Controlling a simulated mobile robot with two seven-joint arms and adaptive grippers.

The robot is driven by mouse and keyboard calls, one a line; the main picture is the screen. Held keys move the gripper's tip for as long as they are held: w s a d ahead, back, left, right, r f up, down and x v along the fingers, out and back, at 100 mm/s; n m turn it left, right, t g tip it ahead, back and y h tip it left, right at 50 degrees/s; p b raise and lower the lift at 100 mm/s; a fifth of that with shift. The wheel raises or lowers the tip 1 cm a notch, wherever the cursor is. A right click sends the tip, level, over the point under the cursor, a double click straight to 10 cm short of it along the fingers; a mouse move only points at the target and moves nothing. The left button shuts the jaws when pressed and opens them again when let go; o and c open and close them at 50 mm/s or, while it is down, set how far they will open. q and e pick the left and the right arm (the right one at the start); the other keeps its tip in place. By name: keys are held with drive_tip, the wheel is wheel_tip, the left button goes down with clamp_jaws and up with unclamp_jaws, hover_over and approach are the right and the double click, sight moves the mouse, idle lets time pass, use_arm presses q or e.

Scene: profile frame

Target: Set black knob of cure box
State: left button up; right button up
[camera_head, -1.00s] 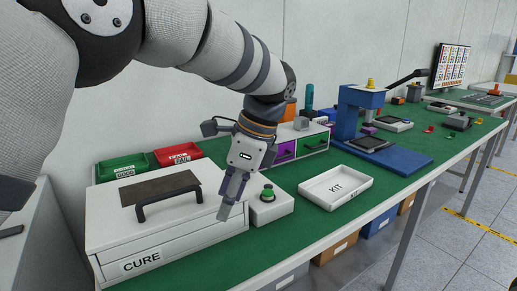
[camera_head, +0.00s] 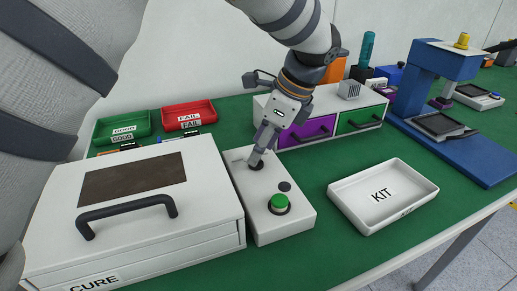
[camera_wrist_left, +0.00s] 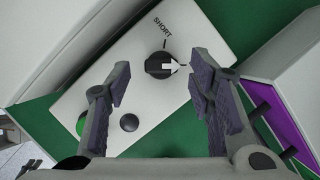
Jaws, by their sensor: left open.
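The white cure box (camera_head: 215,205) with a dark panel and black handle stands at the left in the head view. Its white control panel (camera_head: 290,228) beside it carries a green button (camera_head: 279,202) and a small dark disc (camera_head: 285,186). The black knob (camera_wrist_left: 158,64) shows in the left wrist view, with a white arrow pointing right and the word SHORT near it. My left gripper (camera_wrist_left: 161,82) is open, its fingers on either side of the knob in that view. In the head view my left gripper (camera_head: 255,160) reaches down at the panel's far end, partly hiding the knob.
A white KIT tray (camera_head: 345,195) lies to the right. Purple and green drawers (camera_head: 330,112) stand behind the panel, close to my left gripper. Green (camera_head: 95,130) and red (camera_head: 165,118) bins sit behind the cure box. A blue press stand (camera_head: 420,85) is farther right.

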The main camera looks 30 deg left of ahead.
use_arm(q)
drive_tip(key=shift+x, duration=1)
use_arm(e)
drive_tip(key=shift+w, duration=0.1)
use_arm(q)
clamp_jaws()
